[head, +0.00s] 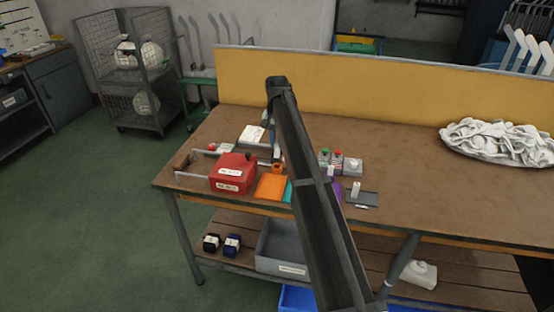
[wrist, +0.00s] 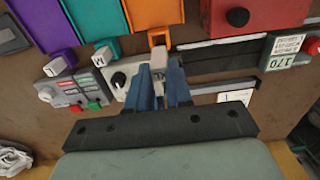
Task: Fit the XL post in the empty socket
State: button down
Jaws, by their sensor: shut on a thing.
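My gripper (wrist: 158,92) is shut on a small pale post (wrist: 158,61), which I take as the XL post; its lettering cannot be read. The post is in front of the orange socket bracket (wrist: 158,37) at the edge of the orange board (wrist: 150,12). I cannot tell whether it is inside the socket or just short of it. The teal board (wrist: 90,15) has a pale post marked M (wrist: 104,55), and the purple board (wrist: 42,22) has another pale post (wrist: 58,66). In the head view the orange board (head: 270,187) lies left of my arm, which mostly hides the gripper.
A red box (head: 233,173) stands left of the orange board, with metal rails nearby. A grey switch panel (wrist: 73,93) and a knob box (wrist: 122,78) lie close to the fingers. A pile of white socks (head: 497,141) sits far right. The bench (head: 420,195) is clear in between.

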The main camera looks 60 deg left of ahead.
aim_at(277, 157)
jog(key=shift+f, duration=3.45)
jog(key=shift+f, duration=0.15)
jog(key=c, duration=1)
grip_release()
jog(key=shift+c, duration=0.2)
notch_tip(277, 157, up, 12)
jog(key=shift+r, duration=0.2)
